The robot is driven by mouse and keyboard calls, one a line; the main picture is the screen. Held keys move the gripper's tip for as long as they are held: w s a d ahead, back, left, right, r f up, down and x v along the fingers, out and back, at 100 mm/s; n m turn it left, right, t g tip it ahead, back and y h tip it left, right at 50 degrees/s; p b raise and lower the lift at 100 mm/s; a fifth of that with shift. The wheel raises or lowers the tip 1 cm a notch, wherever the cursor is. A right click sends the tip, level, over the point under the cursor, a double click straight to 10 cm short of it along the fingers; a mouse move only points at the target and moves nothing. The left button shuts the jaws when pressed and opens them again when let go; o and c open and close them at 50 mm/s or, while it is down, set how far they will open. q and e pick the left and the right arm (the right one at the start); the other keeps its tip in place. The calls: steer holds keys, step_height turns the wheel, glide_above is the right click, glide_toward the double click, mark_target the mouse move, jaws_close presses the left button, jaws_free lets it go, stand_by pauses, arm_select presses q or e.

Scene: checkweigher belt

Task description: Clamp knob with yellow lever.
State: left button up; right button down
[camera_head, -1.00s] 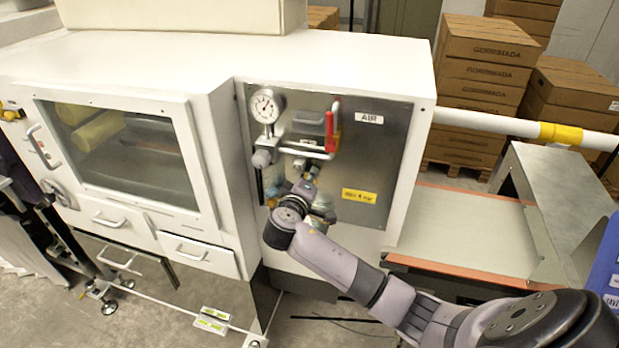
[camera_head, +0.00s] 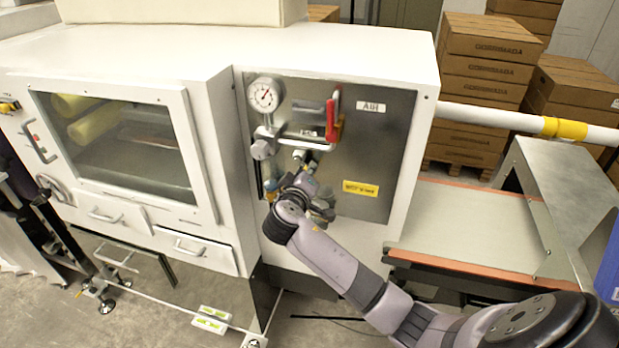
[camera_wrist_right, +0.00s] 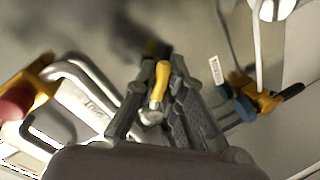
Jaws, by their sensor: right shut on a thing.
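The yellow lever (camera_wrist_right: 158,82) stands between the fingers of my right gripper (camera_wrist_right: 161,76) in the right wrist view. A small metal knob or fitting (camera_wrist_right: 151,116) sits at its lower end. The fingers flank the lever on both sides and are shut on it. In the head view my right gripper (camera_head: 312,190) is at the lower middle of the metal air panel (camera_head: 375,150), below the gauge and pipe. There the gripper and wrist hide the lever. My left gripper is not in view.
A round gauge (camera_head: 264,95), a red handle (camera_head: 333,118) and a bent pipe (camera_head: 305,142) are close above my right gripper. Another yellow fitting (camera_wrist_right: 252,97) with a dark end is to the right in the wrist view. A conveyor belt (camera_head: 455,222) lies right of the cabinet.

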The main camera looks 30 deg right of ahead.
steer(key=shift+w+a+f+m+t+y+b, duration=0.1)
steer(key=shift+w+a+f+m+t+b, duration=0.25)
steer(key=shift+m+b, duration=1.65)
steer(key=shift+w+a+f+m+t+y+b, duration=0.1)
steer(key=shift+w+a+f+m+t+b, duration=0.55)
steer(key=shift+b, duration=2.35)
steer(key=shift+w+r+m+t+y+b, duration=0.1)
steer(key=shift+w+r+m+t+b, duration=0.1)
steer(key=shift+m+b, duration=1.95)
steer(key=shift+n+b, duration=0.4)
steer(key=c, duration=1.9)
jaws_free()
steer(key=shift+r, duration=0.1)
